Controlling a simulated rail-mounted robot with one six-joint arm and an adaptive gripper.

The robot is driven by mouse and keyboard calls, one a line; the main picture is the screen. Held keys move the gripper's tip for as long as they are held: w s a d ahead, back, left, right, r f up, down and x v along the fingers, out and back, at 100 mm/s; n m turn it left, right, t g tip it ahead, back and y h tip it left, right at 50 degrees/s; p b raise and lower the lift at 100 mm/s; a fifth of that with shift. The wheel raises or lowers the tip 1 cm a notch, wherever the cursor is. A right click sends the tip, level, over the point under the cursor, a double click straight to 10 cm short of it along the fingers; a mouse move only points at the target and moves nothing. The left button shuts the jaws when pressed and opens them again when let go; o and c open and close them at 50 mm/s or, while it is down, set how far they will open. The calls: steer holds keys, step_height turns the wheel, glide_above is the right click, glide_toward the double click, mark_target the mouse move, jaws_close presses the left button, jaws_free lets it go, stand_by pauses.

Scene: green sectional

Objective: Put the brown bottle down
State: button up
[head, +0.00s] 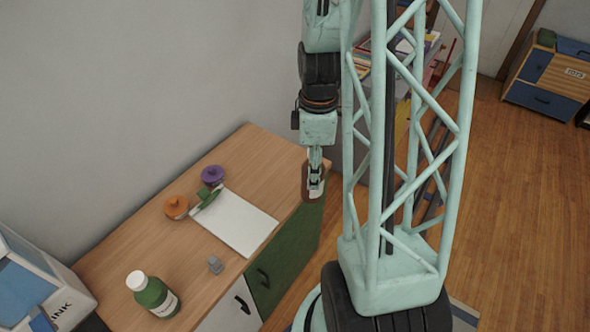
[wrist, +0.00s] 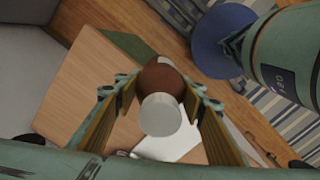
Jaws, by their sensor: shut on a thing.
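The brown bottle (head: 306,188) is between the fingers of my gripper (head: 315,179) in the head view, at the right end of the wooden cabinet top (head: 160,240). In the wrist view, the bottle's brown body (wrist: 161,77) and its white cap (wrist: 160,114) show between the two yellowish finger pads of my gripper (wrist: 161,92). My gripper is shut on the bottle. The bottle's base is hidden in the wrist view, and I cannot tell how high it is above the cabinet top.
A white sheet (head: 240,225) lies mid-cabinet with a green item (head: 207,198) at its edge. A purple pot (head: 212,175), an orange pot (head: 176,207), a small grey object (head: 215,265) and a green bottle (head: 152,294) stand around it. Bare wood shows near the back right.

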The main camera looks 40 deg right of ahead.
steer(key=shift+w+a+n+p, duration=0.1)
steer(key=shift+a+n+p, duration=0.15)
steer(key=shift+n, duration=0.35)
steer(key=shift+a+n+p, duration=0.15)
steer(key=shift+n+p, duration=0.15)
steer(key=shift+n, duration=0.3)
steer(key=w+d+p, duration=0.1)
steer(key=w+d, duration=0.2)
steer(key=w, duration=0.3)
steer(key=w+d+f+p, duration=0.1)
steer(key=w+d+p, duration=0.1)
steer(key=w+d, duration=0.2)
steer(key=w, duration=0.3)
steer(key=shift+w+f, duration=0.2)
steer(key=shift+w+d+f, duration=0.15)
steer(key=shift+w+f, duration=0.05)
steer(key=shift+f, duration=0.7)
steer(key=shift+w+d+f, duration=0.1)
steer(key=shift+w+f, duration=0.05)
steer(key=shift+f, duration=0.75)
